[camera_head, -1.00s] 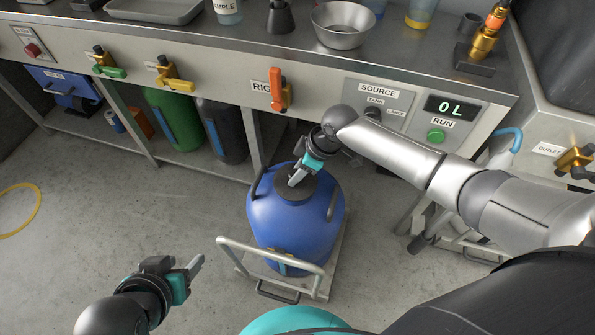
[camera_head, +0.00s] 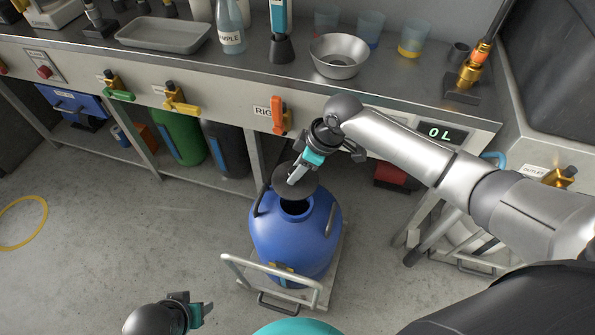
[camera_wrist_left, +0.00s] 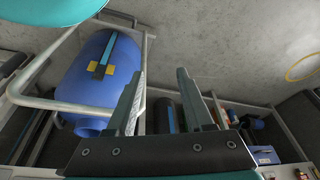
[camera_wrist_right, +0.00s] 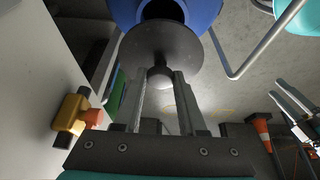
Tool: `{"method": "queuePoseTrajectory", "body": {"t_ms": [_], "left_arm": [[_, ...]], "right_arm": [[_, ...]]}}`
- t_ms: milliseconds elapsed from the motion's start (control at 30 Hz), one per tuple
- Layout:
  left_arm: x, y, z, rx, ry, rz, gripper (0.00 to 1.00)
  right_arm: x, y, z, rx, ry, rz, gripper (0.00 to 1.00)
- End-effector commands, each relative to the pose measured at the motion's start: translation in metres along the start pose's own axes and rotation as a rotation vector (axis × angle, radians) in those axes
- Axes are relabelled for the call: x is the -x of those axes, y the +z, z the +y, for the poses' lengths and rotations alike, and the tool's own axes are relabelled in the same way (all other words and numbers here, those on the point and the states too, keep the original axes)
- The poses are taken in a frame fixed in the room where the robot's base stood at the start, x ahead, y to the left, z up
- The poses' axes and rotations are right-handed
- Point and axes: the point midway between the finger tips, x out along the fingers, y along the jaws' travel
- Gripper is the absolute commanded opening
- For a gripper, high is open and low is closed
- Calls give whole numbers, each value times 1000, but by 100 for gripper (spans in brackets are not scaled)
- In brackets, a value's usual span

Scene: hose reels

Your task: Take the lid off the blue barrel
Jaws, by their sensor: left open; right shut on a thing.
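The blue barrel (camera_head: 295,245) stands upright on a small trolley, and its dark round mouth (camera_head: 295,206) shows open at the top. The dark grey disc-shaped lid (camera_head: 293,181) is held above and behind the mouth. My right gripper (camera_head: 297,177) is shut on the lid's knob; the right wrist view shows the pale round knob (camera_wrist_right: 160,77) between the fingers, with the lid's disc (camera_wrist_right: 160,50) beyond it and the barrel's mouth past the disc. My left gripper (camera_head: 203,312) is open and empty, low at the front left, away from the barrel. The barrel (camera_wrist_left: 100,75) also shows in the left wrist view.
The trolley's metal handle (camera_head: 270,282) rises in front of the barrel. The workbench (camera_head: 220,85) with valves, a bowl (camera_head: 338,56) and a tray (camera_head: 163,32) runs along the back. A yellow hose ring (camera_head: 22,222) lies at left. The floor left of the barrel is clear.

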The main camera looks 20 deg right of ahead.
Motion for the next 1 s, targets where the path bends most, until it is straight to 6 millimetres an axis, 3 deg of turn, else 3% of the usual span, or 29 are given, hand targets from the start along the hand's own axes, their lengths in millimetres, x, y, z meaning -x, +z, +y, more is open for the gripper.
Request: {"method": "queuePoseTrajectory", "body": {"t_ms": [500, 1000], "left_arm": [[-44, 45, 0, -6, 0, -81, 52], [-67, 68, -8, -12, -10, -88, 52]], "right_arm": [[59, -25, 1, -1, 2, 3, 0], [87, -36, 0, -1, 0, 1, 0]]}}
